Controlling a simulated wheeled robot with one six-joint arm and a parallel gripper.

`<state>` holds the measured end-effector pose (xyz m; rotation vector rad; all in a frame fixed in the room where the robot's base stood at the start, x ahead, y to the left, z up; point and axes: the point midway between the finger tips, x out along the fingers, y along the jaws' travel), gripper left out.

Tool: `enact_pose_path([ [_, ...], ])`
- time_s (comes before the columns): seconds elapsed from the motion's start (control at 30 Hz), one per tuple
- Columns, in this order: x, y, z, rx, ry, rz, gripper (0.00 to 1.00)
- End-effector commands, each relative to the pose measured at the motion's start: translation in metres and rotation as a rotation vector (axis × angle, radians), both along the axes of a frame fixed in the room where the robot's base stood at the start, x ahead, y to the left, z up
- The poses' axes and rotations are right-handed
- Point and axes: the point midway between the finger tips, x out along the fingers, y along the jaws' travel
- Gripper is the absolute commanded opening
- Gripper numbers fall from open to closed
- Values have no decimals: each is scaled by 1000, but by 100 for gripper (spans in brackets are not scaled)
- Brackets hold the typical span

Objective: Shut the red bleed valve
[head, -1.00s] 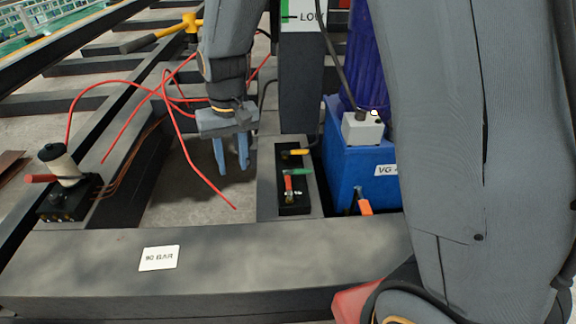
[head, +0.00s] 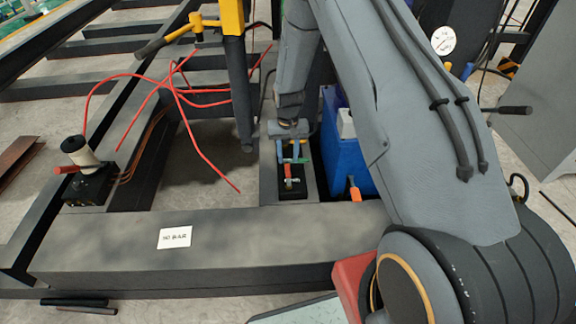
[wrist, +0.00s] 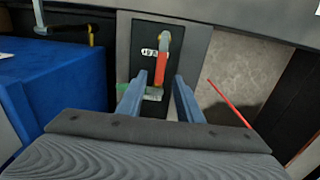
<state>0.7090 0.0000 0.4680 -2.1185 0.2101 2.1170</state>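The red bleed valve (head: 288,184) has a red lever on a black valve block, which sits on a grey plate. In the wrist view, the red lever (wrist: 161,67) points down the picture from a brass fitting toward my fingers. A green handle (wrist: 154,93) lies across the block just below it and partly behind my left-hand finger. My gripper (wrist: 158,82) is open, with its blue fingers apart on either side of the red lever's lower end. In the head view, my gripper (head: 292,152) is over the block. I cannot tell whether it touches the lever.
A blue box (head: 345,150) with an orange-handled valve (head: 354,188) stands right of the block. Red hoses (head: 200,140) loop to the left, near a black unit with a white cylinder (head: 82,152). A grey beam with a bar label (head: 175,237) runs in front.

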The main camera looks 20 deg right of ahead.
Motion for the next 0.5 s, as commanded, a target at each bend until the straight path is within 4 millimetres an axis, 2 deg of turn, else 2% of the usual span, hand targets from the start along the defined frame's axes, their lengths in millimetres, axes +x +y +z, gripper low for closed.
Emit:
enact_pose_path([
  [0.03, -1, 0, -10, 0, 3, 0, 33],
  [0.2, -1, 0, -36, 0, 2, 1, 33],
  [0.33, -1, 1, -49, 0, 2, 1, 33],
  [0.5, 0, 1, -56, 0, 0, 1, 33],
])
